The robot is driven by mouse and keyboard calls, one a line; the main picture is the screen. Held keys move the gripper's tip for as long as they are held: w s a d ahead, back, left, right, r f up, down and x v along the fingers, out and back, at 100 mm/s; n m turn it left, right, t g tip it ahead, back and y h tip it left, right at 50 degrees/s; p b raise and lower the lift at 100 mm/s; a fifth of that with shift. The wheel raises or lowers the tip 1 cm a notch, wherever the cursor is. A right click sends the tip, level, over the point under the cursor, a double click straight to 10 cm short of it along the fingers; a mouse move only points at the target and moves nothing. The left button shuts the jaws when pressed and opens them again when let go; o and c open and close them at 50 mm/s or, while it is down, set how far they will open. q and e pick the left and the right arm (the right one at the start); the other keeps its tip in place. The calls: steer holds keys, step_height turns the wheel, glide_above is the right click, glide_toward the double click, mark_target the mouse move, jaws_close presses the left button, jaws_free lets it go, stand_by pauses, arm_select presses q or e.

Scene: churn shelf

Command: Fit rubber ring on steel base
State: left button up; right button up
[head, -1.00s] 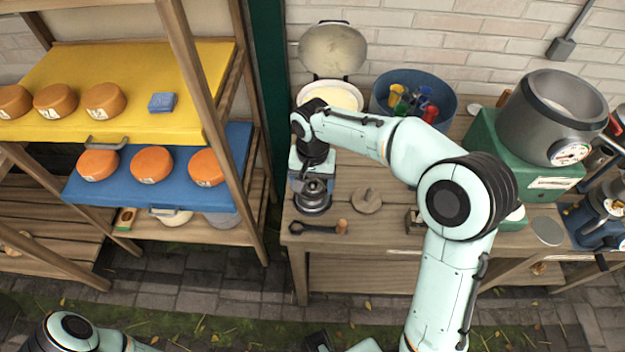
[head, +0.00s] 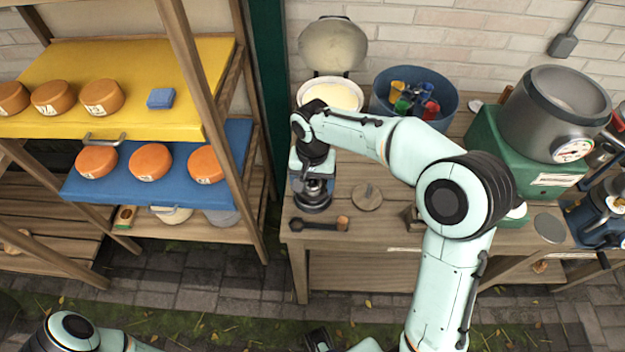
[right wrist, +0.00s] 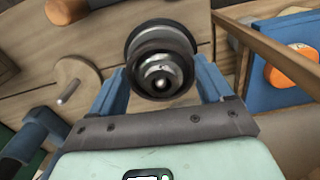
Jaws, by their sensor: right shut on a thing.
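The steel base (head: 313,206) stands upright on the wooden bench, a dark round foot with a shiny metal top. My right gripper (head: 314,181) is directly above it, pointing down. In the right wrist view my right gripper (right wrist: 162,88) has its blue fingers on both sides of a dark grey collar, which looks like the rubber ring (right wrist: 160,40). It is shut on that ring. The ring surrounds the steel top (right wrist: 161,76); I cannot tell whether it is seated. My left forearm shows at the bottom left, but its gripper cannot be made out.
A blue tub (head: 448,106) and a white pot (head: 331,97) stand behind. A cheese shelf (head: 185,110) is at left, a green machine (head: 490,140) at right.

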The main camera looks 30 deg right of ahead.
arm_select(q)
steer(key=shift+s+f+b, duration=0.2)
steer(key=shift+f+b, duration=0.25)
steer(key=shift+f, duration=0.1)
arm_select(e)
steer(key=shift+f, duration=0.85)
steer(key=o, duration=0.9)
arm_select(q)
steer(key=shift+r, duration=0.15)
arm_select(e)
steer(key=shift+r, duration=0.2)
steer(key=shift+r+p, duration=1.6)
steer(key=shift+r, duration=0.6)
steer(key=shift+r+p, duration=1.2)
steer(key=shift+r, duration=0.8)
arm_select(q)
steer(key=w+r, duration=0.3)
steer(key=r, duration=0.3)
steer(key=shift+w, duration=0.15)
arm_select(e)
steer(key=shift+f, duration=0.1)
